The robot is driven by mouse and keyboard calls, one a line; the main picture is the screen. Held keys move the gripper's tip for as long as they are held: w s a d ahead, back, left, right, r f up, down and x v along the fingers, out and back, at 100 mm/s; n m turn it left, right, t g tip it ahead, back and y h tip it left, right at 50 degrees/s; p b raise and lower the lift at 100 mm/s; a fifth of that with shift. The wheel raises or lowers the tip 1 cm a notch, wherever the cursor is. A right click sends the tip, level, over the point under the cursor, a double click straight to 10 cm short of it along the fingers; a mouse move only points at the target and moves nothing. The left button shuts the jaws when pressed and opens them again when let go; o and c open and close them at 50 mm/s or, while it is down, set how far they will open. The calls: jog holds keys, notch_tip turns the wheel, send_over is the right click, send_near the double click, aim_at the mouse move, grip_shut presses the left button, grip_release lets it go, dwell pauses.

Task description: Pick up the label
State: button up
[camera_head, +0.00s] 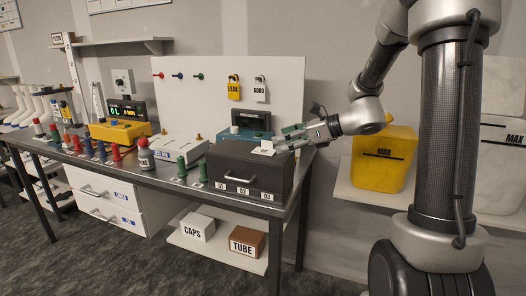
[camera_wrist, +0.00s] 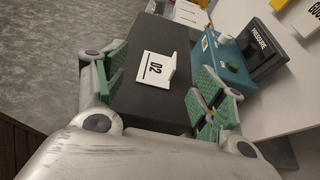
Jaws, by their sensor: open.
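A white label (camera_wrist: 154,68) marked D2 lies on top of a dark box. In the wrist view it sits between my gripper's fingers and beyond their tips. The same label (camera_head: 265,150) shows as a small white patch on the box top in the head view. My gripper (camera_head: 284,142) is over the right part of the box, with its fingers spread and nothing between them. The green finger pads of my gripper (camera_wrist: 160,90) show on both sides in the wrist view. I cannot tell how far the fingertips are above the box.
The dark box (camera_head: 230,175) has a front handle and stands at the bench's right end. A teal pressure unit (camera_head: 245,133) stands behind it. Several green and blue pegs stand to the left. A white panel with hanging tags (camera_head: 205,93) rises behind the bench.

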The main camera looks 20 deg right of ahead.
aim_at(268, 151)
jog(key=x, duration=0.6)
jog(key=shift+r, duration=0.15)
jog(key=c, duration=0.8)
